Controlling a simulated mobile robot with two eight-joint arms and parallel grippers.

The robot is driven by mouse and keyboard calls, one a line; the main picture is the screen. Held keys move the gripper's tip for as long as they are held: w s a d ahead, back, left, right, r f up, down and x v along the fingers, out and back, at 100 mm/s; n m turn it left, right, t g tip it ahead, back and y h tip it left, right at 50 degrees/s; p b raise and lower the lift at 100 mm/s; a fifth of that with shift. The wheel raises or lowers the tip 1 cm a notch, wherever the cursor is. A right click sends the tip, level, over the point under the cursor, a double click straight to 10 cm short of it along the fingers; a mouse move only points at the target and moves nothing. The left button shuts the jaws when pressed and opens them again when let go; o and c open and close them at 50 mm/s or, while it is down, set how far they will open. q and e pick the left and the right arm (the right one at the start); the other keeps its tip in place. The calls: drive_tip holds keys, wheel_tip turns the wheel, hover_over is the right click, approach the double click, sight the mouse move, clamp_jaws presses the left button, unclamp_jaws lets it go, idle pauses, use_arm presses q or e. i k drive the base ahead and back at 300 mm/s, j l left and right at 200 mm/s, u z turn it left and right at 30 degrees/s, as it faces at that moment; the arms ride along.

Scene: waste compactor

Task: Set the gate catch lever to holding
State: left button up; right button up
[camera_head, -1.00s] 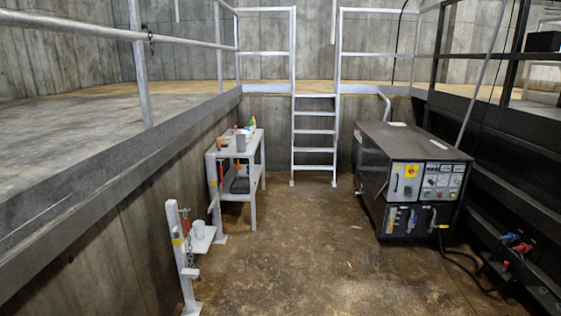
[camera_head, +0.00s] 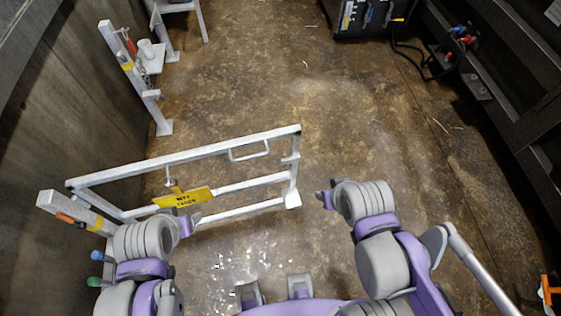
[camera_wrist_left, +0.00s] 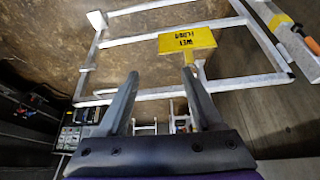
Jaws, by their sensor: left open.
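A white tubular gate (camera_head: 185,157) spans the floor in front of me, with a yellow sign (camera_head: 184,198) hanging on it. A near post (camera_head: 85,212) at its left end carries an orange-tipped handle (camera_head: 66,218), which may be the catch lever; its setting cannot be read. The handle also shows at the right edge of the left wrist view (camera_wrist_left: 312,45). My left gripper (camera_head: 192,221) is near the sign, right of the post; its two fingers (camera_wrist_left: 162,80) are apart and empty. My right gripper (camera_head: 324,198) is just right of the gate; its finger gap is unclear.
A farther white post (camera_head: 135,75) with a chain and a small shelf holding a cup (camera_head: 146,47) stands at the upper left. Blue (camera_head: 97,255) and green (camera_head: 95,281) knobs show at lower left. The dark cabinet (camera_head: 370,18) is far ahead. Open floor lies right of the gate.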

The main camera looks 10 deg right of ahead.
sight(70, 220)
drive_tip(key=j+u, duration=0.1)
drive_tip(key=u, duration=0.4)
drive_tip(key=i+j+u, duration=0.1)
drive_tip(key=u, duration=0.85)
drive_tip(key=i+j+u, duration=0.1)
drive_tip(key=u, duration=0.35)
drive_tip(key=i+l, duration=0.05)
